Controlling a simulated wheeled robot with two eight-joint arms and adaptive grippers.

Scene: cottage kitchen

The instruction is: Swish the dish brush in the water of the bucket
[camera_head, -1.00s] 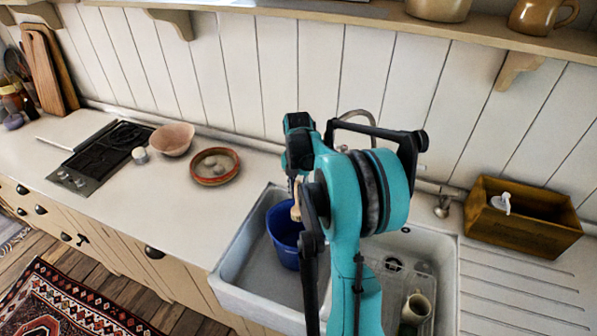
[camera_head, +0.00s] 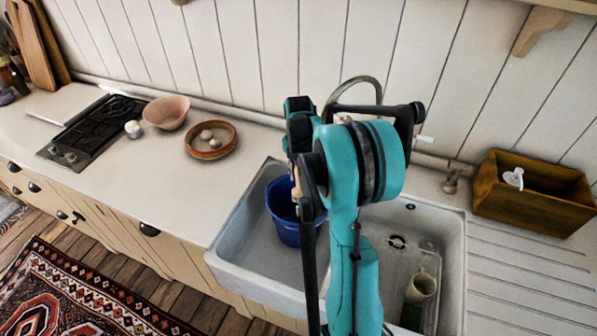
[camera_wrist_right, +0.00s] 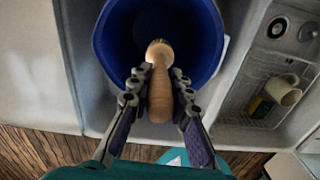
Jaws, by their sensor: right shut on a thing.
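The blue bucket (camera_head: 284,226) stands in the left basin of the white sink. In the right wrist view the bucket (camera_wrist_right: 213,40) opens below my right gripper (camera_wrist_right: 159,84). That gripper is shut on the wooden handle of the dish brush (camera_wrist_right: 160,95), and the handle points down into the bucket's mouth. In the head view my right arm hides most of the right gripper and brush over the bucket's right side. My left gripper is not in view.
The right basin holds a rack with a cream mug (camera_head: 421,287). A wooden box (camera_head: 532,194) stands on the drainboard, right. The curved tap (camera_head: 352,84) rises behind my arm. A shallow bowl (camera_head: 211,140) and a pinkish bowl (camera_head: 166,112) stand on the counter left of the sink.

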